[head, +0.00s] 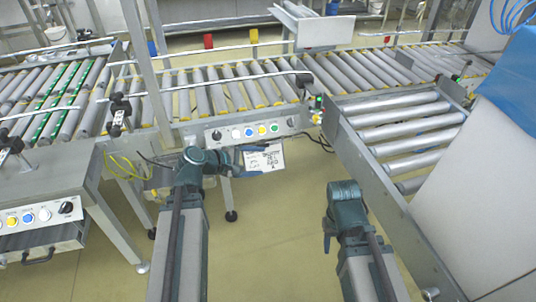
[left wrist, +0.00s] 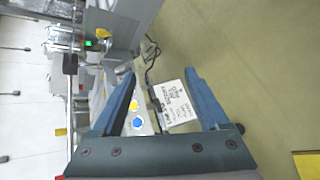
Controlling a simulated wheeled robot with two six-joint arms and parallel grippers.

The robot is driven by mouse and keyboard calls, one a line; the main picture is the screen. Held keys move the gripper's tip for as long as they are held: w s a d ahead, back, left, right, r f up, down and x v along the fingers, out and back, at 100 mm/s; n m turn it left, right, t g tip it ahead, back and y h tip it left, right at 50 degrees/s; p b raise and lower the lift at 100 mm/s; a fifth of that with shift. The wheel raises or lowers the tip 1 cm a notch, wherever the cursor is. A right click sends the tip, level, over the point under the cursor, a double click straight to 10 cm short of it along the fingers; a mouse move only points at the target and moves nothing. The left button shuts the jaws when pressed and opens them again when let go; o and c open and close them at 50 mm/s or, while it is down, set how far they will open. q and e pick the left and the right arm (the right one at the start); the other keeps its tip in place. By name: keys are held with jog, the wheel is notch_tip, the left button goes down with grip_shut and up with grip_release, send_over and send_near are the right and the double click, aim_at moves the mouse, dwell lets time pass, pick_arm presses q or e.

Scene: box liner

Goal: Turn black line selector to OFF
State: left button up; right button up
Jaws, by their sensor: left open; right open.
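A black selector knob (head: 216,135) is at the left end of the middle conveyor's control panel (head: 200,138), beside a row of coloured buttons. A second black knob (head: 67,208) is on the panel at the lower left. I cannot read either knob's setting. My left gripper (head: 262,160) is open and empty, below and right of the middle panel's knob, in front of a white printed sign. In the left wrist view the open fingers (left wrist: 160,80) frame the sign (left wrist: 175,106) and blue and yellow buttons (left wrist: 135,115); no knob is clear there. My right gripper (head: 327,242) is open and empty, low over the floor.
Roller conveyors (head: 230,92) run along the back. A side conveyor frame (head: 375,175) stands right of my right arm, with a white box and blue sheet (head: 507,85) beyond. A metal bench (head: 50,185) is at left. The floor between is clear.

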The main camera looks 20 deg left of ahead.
pick_arm(q)
jog(key=d+m+g+p, duration=0.1)
jog(key=s+d+r+m+p, duration=0.1)
jog(key=d, duration=0.1)
jog(key=s+d+m+g+p, duration=0.1)
jog(key=d+p, duration=0.1)
jog(key=shift+s+r+m+g, duration=0.15)
jog(key=shift+r+m+g, duration=0.15)
jog(key=shift+r+m, duration=0.1)
pick_arm(e)
jog(key=r, duration=0.5)
jog(key=shift+s+a+r, duration=0.1)
jog(key=shift+s+a, duration=0.1)
jog(key=shift+a, duration=0.05)
pick_arm(q)
jog(key=s+d+f+m+g+y, duration=0.75)
jog(key=s+d+m, duration=0.35)
jog(key=s+m, duration=0.3)
notch_tip(320, 180, up, 26)
jog(key=m+y+p, duration=0.1)
jog(key=p, duration=2.5)
jog(key=shift+w+a+m, duration=0.25)
jog(key=shift+w+m, duration=0.1)
jog(key=shift+m, duration=0.05)
pick_arm(e)
notch_tip(320, 180, up, 26)
jog(key=shift+r, duration=0.2)
